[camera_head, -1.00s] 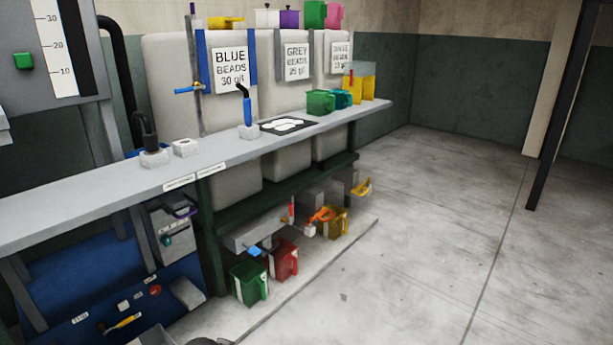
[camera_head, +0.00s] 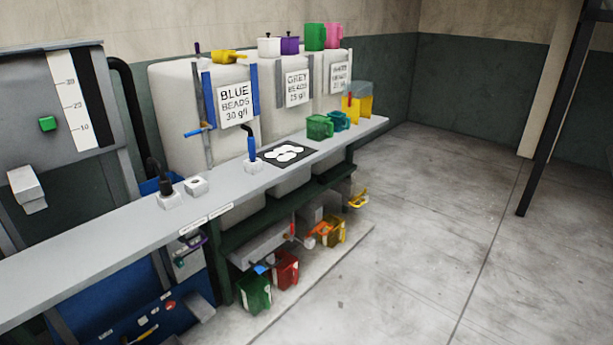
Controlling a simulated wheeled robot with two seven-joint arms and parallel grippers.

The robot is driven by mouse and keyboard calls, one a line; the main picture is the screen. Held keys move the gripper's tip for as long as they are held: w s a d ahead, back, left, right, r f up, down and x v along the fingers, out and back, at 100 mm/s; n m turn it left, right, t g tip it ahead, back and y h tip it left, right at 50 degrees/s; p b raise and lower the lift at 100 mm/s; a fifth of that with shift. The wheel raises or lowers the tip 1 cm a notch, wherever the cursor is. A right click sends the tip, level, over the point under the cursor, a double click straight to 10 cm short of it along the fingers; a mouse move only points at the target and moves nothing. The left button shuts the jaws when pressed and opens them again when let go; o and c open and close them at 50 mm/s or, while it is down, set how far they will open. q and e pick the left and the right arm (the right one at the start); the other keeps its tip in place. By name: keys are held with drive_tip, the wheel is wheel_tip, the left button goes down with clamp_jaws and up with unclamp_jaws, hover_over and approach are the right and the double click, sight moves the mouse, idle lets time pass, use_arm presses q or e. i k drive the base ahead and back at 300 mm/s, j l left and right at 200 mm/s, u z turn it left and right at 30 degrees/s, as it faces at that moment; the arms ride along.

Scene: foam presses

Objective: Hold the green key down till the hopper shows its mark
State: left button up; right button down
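A pale block or spout (camera_head: 27,188) juts out below the key. Neither of my grippers is in view, and nothing touches the key.
A long grey bench (camera_head: 100,250) runs from lower left to the back. It bears a black-handled tool (camera_head: 167,190), a blue-handled tool (camera_head: 252,150), a black mat (camera_head: 270,154) and a green jug (camera_head: 319,127). Bead bins stand behind. The floor (camera_head: 450,230) at right is clear.

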sight(48, 124)
drive_tip(key=u, duration=1.4)
